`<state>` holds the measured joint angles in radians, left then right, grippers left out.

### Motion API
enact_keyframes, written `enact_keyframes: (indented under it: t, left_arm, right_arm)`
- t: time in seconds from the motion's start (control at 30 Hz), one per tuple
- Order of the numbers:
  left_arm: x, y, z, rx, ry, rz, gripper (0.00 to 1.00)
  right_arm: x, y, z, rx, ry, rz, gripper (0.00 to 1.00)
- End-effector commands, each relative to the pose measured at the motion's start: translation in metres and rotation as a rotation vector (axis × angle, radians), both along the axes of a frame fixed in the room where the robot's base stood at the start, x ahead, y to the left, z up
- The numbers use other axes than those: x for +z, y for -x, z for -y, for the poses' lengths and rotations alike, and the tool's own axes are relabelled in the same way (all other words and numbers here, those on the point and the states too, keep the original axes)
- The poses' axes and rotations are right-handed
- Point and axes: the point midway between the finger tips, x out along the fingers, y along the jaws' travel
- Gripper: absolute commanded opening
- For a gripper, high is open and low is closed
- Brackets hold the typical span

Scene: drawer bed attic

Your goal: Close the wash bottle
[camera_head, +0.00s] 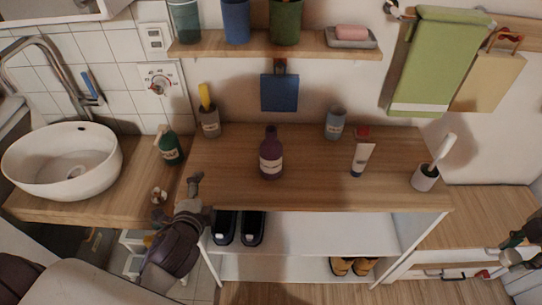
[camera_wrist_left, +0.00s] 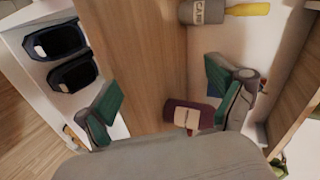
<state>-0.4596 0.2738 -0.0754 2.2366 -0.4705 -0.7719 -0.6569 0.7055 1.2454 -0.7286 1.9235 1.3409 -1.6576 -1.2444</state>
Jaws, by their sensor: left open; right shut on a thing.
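A dark purple bottle with a pale label (camera_head: 270,158) stands upright on the wooden bench top; it is likely the wash bottle. Its neck looks dark, and I cannot tell whether a cap is on it. It also shows in the left wrist view (camera_wrist_left: 185,115), beyond the fingers and towards the right one. My left gripper (camera_head: 178,192) is open and empty at the bench's front left corner, apart from the bottle. Its green finger pads show in the left wrist view (camera_wrist_left: 165,100). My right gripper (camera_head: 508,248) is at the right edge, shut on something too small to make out.
A green bottle (camera_head: 170,147) stands beside the white basin (camera_head: 62,160). The front middle is clear.

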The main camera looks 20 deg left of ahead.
Motion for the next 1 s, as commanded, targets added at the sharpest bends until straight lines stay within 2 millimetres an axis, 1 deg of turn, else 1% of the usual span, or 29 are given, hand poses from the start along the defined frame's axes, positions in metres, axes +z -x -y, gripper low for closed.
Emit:
enact_keyframes:
  t: [0.03, 0.07, 0.1, 0.17, 0.2, 0.23, 0.3, 0.4, 0.5, 0.6, 0.7, 1.0]
  left_arm:
    - [0.013, -0.016, -0.004, -0.087, -0.159, 0.06, 0.94]
    - [0.022, -0.024, -0.004, -0.141, -0.261, 0.097, 0.94]
    - [0.032, -0.035, -0.002, -0.214, -0.399, 0.143, 0.94]
    - [0.045, -0.047, 0.004, -0.323, -0.609, 0.207, 0.94]
    - [0.051, -0.054, 0.009, -0.395, -0.748, 0.247, 0.94]
    - [0.055, -0.058, 0.014, -0.448, -0.849, 0.275, 0.94]
    - [0.06, -0.064, 0.025, -0.562, -1.075, 0.337, 0.94]
    - [0.058, -0.067, 0.041, -0.707, -1.346, 0.411, 0.94]
    - [0.052, -0.066, 0.052, -0.818, -1.546, 0.466, 0.94]
    - [0.046, -0.064, 0.058, -0.89, -1.669, 0.505, 0.94]
    - [0.043, -0.063, 0.062, -0.926, -1.726, 0.525, 0.94]
    - [0.042, -0.062, 0.063, -0.932, -1.738, 0.53, 0.94]
  right_arm:
    - [0.0, 0.0, 0.001, 0.002, 0.0, 0.0, 0.28]
    - [0.0, 0.0, 0.001, 0.004, 0.0, 0.0, 0.28]
    - [0.0, 0.0, 0.001, 0.004, 0.001, 0.0, 0.28]
    - [0.0, 0.0, 0.001, 0.005, 0.001, 0.0, 0.28]
    - [0.0, 0.0, 0.001, 0.005, 0.001, 0.0, 0.28]
    - [0.0, 0.0, 0.001, 0.005, 0.001, 0.0, 0.28]
    - [0.0, 0.0, 0.001, 0.005, 0.001, 0.0, 0.28]
    - [0.0, 0.0, 0.0, 0.004, 0.001, 0.0, 0.28]
    - [0.0, 0.0, 0.0, 0.004, 0.0, 0.0, 0.28]
    - [0.0, 0.0, 0.0, 0.004, 0.0, 0.0, 0.28]
    - [0.0, 0.0, 0.0, 0.004, 0.0, 0.0, 0.28]
    - [0.0, 0.0, 0.0, 0.004, 0.0, 0.0, 0.28]
